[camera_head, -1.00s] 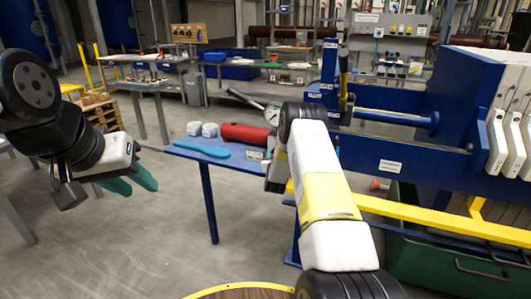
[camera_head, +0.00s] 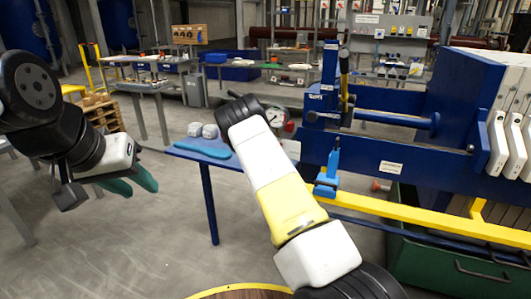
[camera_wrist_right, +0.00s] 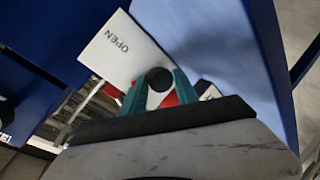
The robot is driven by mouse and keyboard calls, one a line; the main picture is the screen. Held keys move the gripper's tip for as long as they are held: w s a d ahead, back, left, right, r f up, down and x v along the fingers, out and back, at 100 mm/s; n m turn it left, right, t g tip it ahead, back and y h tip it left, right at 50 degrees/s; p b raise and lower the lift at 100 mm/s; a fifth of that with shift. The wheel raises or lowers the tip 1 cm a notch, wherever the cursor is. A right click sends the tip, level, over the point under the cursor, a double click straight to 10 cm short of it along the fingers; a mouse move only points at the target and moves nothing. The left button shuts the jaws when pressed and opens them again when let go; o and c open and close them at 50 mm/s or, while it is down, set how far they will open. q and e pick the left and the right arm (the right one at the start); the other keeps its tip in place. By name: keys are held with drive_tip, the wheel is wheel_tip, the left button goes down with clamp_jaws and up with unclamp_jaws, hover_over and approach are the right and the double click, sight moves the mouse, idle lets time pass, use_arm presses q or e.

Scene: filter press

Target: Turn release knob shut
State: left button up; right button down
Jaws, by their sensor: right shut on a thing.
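In the right wrist view, a dark round knob (camera_wrist_right: 159,79) sits between the green fingers of my right gripper (camera_wrist_right: 160,86), which is shut on it. A white plate (camera_wrist_right: 120,50) marked OPEN is just beyond it, up and to the left. A red part (camera_wrist_right: 169,99) shows behind the fingers. The knob's turn angle cannot be read. In the head view, my right arm covers the right gripper and the knob. My left gripper (camera_head: 138,186) hangs empty at the left with its teal fingers apart, away from the blue table.
The blue table (camera_head: 205,157) holds grey-white lumps (camera_head: 202,130) and a light-blue item (camera_head: 203,147). A gauge (camera_head: 276,117) shows behind my right arm. The filter press with its blue frame (camera_head: 400,165) and yellow rail (camera_head: 430,217) stands at right. Floor at left is free.

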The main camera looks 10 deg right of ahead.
drive_tip(key=shift+w+a+n+g+h, duration=0.15)
drive_tip(key=shift+n+g+h, duration=0.6)
drive_tip(key=shift+n, duration=0.75)
drive_tip(key=c, duration=1.2)
unclamp_jaws()
